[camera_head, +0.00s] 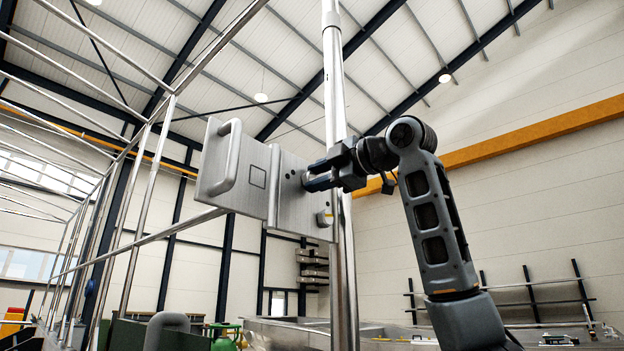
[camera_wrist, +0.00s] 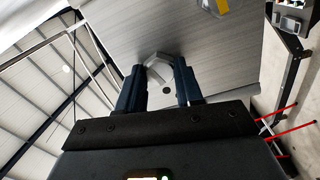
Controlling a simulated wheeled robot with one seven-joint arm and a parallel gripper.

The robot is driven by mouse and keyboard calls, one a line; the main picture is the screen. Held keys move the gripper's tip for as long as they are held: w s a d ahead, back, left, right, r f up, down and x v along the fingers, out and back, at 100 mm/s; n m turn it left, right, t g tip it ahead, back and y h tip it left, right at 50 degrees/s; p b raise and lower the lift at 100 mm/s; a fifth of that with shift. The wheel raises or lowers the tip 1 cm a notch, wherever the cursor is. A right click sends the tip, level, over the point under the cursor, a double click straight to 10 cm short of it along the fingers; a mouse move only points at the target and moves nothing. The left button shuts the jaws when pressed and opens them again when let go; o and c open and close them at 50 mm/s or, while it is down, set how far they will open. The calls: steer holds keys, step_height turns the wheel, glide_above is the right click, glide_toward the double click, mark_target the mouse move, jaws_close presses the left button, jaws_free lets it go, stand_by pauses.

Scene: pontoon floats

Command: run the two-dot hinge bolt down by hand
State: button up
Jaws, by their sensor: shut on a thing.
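A brushed metal hinge plate (camera_head: 290,205) stands against a vertical steel pole. My gripper (camera_head: 308,181) reaches it from the right, at its upper part. In the wrist view my gripper (camera_wrist: 159,70) has its two dark blue fingers closed around a pale metal bolt head (camera_wrist: 157,59) at the plate face. The fingers hide the bolt's sides, and I cannot tell how far in it sits.
A second bolt (camera_head: 325,218) with a yellow mark sits lower on the plate; it also shows in the wrist view (camera_wrist: 213,6). A left leaf (camera_head: 215,180) carries a square outline and a bar handle (camera_head: 231,155). The steel pole (camera_head: 343,265) runs close behind my gripper.

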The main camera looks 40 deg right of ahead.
steer(key=shift+m, duration=0.5)
steer(key=o, duration=0.9)
steer(key=shift+s+d+b, duration=0.1)
steer(key=shift+s+b, duration=0.6)
steer(key=shift+s, duration=2.3)
steer(key=shift+s+d+b, duration=0.15)
steer(key=shift+s+b, duration=1)
steer(key=shift+s, duration=2.75)
